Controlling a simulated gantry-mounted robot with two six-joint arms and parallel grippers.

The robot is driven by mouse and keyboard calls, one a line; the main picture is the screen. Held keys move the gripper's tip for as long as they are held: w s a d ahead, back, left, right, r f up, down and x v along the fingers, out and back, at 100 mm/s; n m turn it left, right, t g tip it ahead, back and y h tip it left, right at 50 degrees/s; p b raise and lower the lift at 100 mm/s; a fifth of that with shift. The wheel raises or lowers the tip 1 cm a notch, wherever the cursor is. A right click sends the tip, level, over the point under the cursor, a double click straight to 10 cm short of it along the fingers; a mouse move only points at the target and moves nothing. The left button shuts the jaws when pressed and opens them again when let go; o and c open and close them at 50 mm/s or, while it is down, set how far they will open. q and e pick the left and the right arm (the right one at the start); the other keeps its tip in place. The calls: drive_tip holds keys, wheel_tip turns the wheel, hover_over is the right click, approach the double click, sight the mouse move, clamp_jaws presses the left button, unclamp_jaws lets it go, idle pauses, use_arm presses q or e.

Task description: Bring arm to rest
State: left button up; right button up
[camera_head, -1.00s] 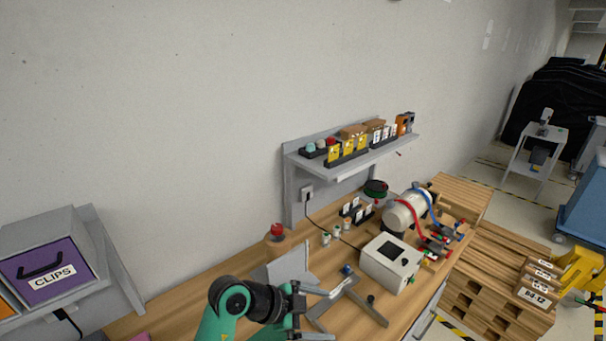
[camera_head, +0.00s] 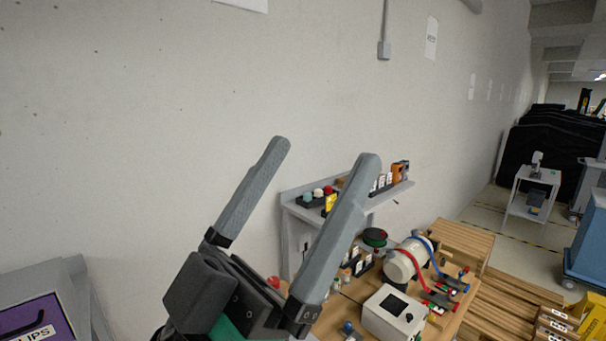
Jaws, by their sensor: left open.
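My left gripper (camera_head: 322,158) is large and close to the camera, raised in front of the wall. Its two long grey fingers point up and to the right and stand wide apart. Nothing is between them except the view of the wall and shelf behind. A bit of my green arm shows at the bottom edge. My right gripper is not in view.
Behind is a wooden bench with a white box (camera_head: 393,313), a white cylinder (camera_head: 404,262) with red and blue hoses, and a wall shelf (camera_head: 378,199) of small items. A purple CLIPS bin (camera_head: 35,322) is lower left. Wooden pallets (camera_head: 490,292) stand right. The space before the upper wall is clear.

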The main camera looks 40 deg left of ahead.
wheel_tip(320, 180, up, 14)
drive_tip(key=p, duration=1.3)
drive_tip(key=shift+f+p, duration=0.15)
drive_tip(key=shift+p, duration=0.25)
